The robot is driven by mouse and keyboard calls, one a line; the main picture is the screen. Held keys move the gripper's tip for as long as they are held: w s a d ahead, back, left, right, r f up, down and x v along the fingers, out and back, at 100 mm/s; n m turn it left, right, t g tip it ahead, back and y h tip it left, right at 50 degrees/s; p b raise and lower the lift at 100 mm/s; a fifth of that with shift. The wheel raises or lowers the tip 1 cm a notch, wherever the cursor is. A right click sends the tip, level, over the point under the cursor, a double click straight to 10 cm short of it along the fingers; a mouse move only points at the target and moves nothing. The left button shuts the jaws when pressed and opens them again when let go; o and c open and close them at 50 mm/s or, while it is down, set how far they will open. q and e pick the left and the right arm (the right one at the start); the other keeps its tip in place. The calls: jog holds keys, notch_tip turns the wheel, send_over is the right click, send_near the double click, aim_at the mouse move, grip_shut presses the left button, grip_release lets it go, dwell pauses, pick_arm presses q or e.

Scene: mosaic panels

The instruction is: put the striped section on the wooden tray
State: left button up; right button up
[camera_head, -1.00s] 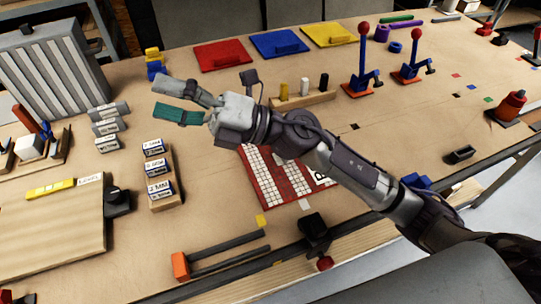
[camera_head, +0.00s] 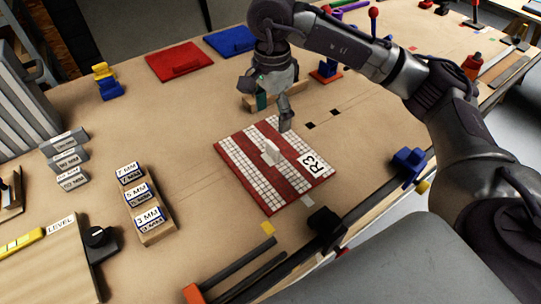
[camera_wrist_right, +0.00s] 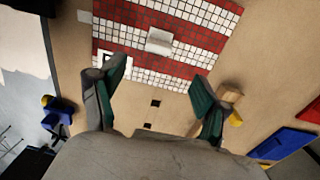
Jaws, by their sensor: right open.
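The striped section (camera_head: 242,165) is a square panel of red and white tile stripes, marked R3, lying flat on the bench. A small white upright handle (camera_head: 271,152) stands at its middle. In the right wrist view the section (camera_wrist_right: 185,12) is at the top, its handle (camera_wrist_right: 159,41) beyond the fingertips. My right gripper (camera_head: 275,108) is above the section's far edge, pointing down. In the wrist view its green-padded fingers (camera_wrist_right: 160,80) are spread and empty, apart from the handle. A wooden board (camera_head: 45,270) lies at lower left; I cannot tell whether it is the tray. My left gripper is not in view.
A wooden block with several labelled spacers (camera_head: 155,232) stands left of the section. Red (camera_head: 178,60) and blue (camera_head: 230,40) panels lie at the back. A dark rail (camera_head: 345,220) and a blue clamp (camera_head: 408,163) are near the front edge.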

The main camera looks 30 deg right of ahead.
send_over(272, 145)
notch_tip(272, 145, down, 5)
jog(key=shift+w+r+p, duration=0.1)
jog(key=shift+p, duration=0.3)
notch_tip(272, 145, down, 5)
jog(key=p, duration=0.2)
jog(key=shift+p, duration=0.3)
jog(key=shift+f, duration=0.25)
jog(key=shift+r, duration=0.1)
grip_shut()
